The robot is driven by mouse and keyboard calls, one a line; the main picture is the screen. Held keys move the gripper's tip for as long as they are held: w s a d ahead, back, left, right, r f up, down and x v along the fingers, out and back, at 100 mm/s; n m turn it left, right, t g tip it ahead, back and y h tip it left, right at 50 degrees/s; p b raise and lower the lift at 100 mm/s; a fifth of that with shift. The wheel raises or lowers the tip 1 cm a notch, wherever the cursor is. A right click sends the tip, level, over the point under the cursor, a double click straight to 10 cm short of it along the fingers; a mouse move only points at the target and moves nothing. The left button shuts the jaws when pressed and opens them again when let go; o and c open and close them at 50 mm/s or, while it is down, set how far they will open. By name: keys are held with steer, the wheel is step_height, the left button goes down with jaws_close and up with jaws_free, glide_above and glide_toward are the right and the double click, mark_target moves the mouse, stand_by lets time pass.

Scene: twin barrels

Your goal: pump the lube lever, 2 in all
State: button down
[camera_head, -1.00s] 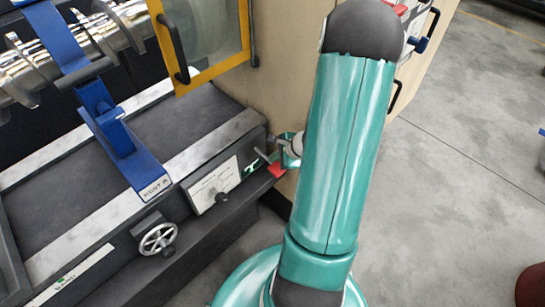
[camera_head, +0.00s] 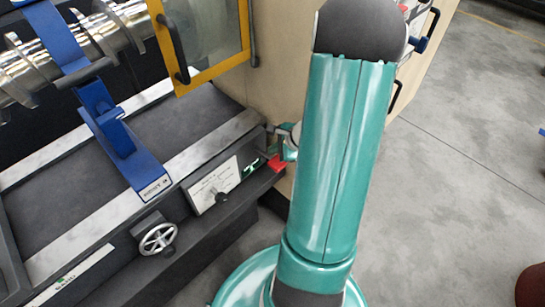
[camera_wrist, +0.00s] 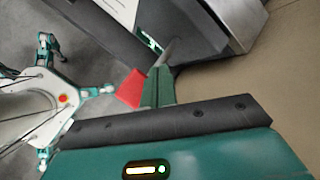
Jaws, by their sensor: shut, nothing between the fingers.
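The lube lever's red grip (camera_head: 275,163) shows at the right end of the machine's front rail in the head view. In the wrist view the red grip (camera_wrist: 130,90) sits just left of my gripper's fingers, and a short grey rod runs behind the fingertips toward the machine. My gripper (camera_wrist: 160,72) is shut and empty, its teal fingers beside the red grip; whether they touch it I cannot tell. In the head view my gripper (camera_head: 288,140) is mostly hidden behind my own arm, close above the grip.
A small green-and-white plate (camera_head: 252,167) is beside the lever. A tan cabinet wall (camera_head: 282,70) stands close behind. Open floor (camera_head: 455,190) lies to the right.

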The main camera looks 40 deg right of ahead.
steer(key=shift+w+r, duration=0.2)
steer(key=shift+r, duration=1.05)
steer(key=shift+w+r, duration=0.2)
steer(key=shift+r, duration=1)
steer(key=a+r+n+g+y, duration=0.1)
steer(key=a+r+n, duration=0.5)
steer(key=a, duration=0.3)
steer(key=a+r+n+g, duration=0.1)
steer(key=a+r+n, duration=0.5)
steer(key=a+r, duration=0.15)
steer(key=s+a+r+n+h, duration=0.3)
steer(key=s+a+r+n, duration=0.6)
steer(key=s+a+n, duration=0.1)
steer(key=a+n, duration=0.1)
steer(key=n, duration=0.1)
steer(key=shift+r+n, duration=0.3)
steer(key=shift+r, duration=0.05)
